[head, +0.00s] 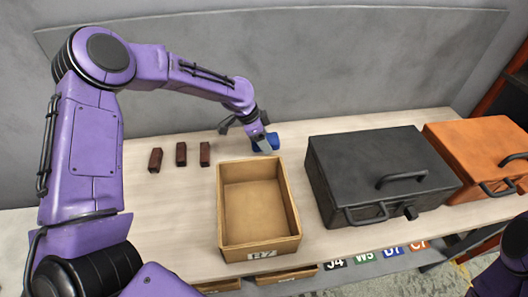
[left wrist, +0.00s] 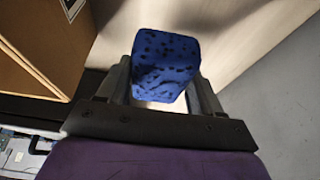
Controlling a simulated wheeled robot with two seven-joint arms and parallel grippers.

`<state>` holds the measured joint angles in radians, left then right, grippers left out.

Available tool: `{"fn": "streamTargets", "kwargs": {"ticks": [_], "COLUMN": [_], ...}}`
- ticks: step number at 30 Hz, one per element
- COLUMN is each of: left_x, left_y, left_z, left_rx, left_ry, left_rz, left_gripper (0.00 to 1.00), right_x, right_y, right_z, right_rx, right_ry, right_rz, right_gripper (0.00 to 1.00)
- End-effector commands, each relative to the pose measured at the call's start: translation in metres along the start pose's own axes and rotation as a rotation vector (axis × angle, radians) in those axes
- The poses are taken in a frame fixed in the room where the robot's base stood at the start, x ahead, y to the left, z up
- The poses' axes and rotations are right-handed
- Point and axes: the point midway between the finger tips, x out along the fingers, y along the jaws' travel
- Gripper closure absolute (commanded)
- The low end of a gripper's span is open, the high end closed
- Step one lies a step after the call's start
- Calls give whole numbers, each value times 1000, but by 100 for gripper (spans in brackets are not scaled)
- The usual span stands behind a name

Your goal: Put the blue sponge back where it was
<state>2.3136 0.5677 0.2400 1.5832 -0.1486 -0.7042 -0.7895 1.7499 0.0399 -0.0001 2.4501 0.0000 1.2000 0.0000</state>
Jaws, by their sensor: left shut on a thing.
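The blue sponge (head: 266,142) is behind the open cardboard box, towards the back of the bench in the head view. My left gripper (head: 259,140) is shut on it. In the left wrist view the sponge (left wrist: 165,65), blue with dark spots, sits between the two fingers of my left gripper (left wrist: 163,90). I cannot tell whether the sponge touches the bench. My right gripper is not in view; only a bit of my purple right arm shows at the lower right corner.
The open, empty cardboard box (head: 225,215) stands just in front of the sponge. Three dark brown blocks (head: 181,154) stand in a row to the left. A black case (head: 370,165) and an orange case (head: 480,150) stand to the right. A grey wall (head: 300,80) rises behind the bench (head: 160,220).

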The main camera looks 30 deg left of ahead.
Motion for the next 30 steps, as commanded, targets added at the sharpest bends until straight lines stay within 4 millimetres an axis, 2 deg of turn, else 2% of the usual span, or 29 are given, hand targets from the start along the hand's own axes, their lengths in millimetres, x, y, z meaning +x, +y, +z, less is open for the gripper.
{"fn": "streamTargets", "kwargs": {"ticks": [9, 20, 21, 23, 24, 30], "left_x": [46, 52, 52, 51, 51, 50], "left_y": [0, 0, 0, 0, 0, 1], "left_z": [20, 22, 22, 21, 21, 21], "left_rx": [-2, -1, -1, -1, -1, -1], "left_ry": [-1, 0, 0, 1, 0, 0], "left_rz": [-1, -2, -2, -2, -2, -1], "left_gripper": [63, 63, 31, 12, 9, 9], "right_x": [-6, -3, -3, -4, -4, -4], "right_y": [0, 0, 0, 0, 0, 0], "right_z": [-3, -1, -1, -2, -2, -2], "right_rx": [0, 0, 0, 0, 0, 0], "right_ry": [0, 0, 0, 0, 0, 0], "right_rz": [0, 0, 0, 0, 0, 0], "right_gripper": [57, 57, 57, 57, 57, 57]}}
